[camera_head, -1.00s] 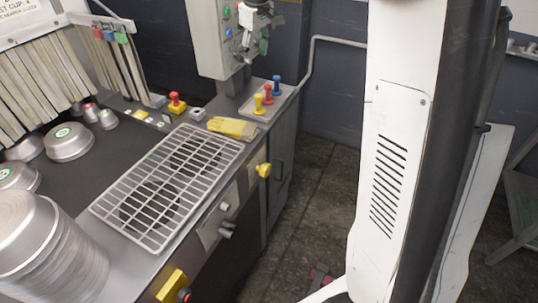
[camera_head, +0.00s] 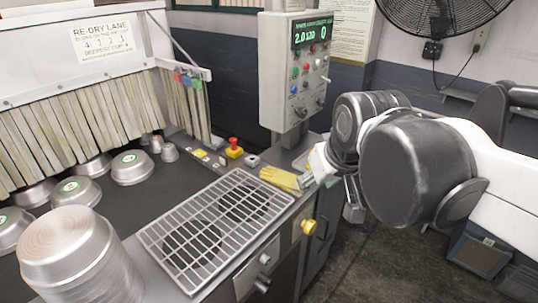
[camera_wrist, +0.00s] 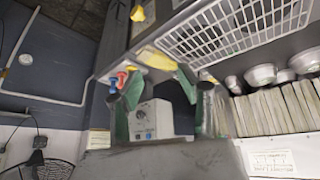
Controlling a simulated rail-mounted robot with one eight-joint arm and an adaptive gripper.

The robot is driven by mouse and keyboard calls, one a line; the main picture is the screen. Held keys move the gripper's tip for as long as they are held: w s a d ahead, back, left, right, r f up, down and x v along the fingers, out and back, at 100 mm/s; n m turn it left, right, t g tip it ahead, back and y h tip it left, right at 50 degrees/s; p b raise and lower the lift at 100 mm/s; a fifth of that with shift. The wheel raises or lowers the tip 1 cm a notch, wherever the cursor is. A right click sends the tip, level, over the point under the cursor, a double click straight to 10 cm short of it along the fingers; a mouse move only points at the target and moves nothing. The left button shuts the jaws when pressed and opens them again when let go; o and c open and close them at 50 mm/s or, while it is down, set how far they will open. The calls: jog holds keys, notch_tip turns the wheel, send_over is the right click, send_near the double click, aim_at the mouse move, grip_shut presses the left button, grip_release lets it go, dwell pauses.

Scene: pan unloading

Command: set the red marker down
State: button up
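The red marker (camera_wrist: 121,79) shows small and blurred in the wrist view, beside a blue marker (camera_wrist: 113,87) and next to my left-hand finger. In the head view my arm hides the markers and the tray area. My gripper (camera_wrist: 158,82) has its two green-padded fingers spread apart in the wrist view, and I see nothing held between them. In the head view my gripper (camera_head: 350,200) is at the counter's right end, below the control box, and mostly hidden by my arm. I cannot tell whether a finger touches the red marker.
A wire rack (camera_head: 215,228) lies on the counter. A yellow glove (camera_head: 280,179) lies beside it, near a red-topped yellow button (camera_head: 234,148). The control box (camera_head: 298,72) stands behind my gripper. Stacked pans (camera_head: 75,250) stand at front left. A fan (camera_head: 440,15) hangs at back right.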

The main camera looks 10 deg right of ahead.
jog(key=s+a+f+t, duration=0.1)
jog(key=s+f, duration=0.3)
jog(key=s, duration=0.1)
jog(key=shift+s+a+f+m, duration=0.25)
jog(key=shift+s+m, duration=0.05)
jog(key=shift+s, duration=0.1)
jog(key=shift+f, duration=0.1)
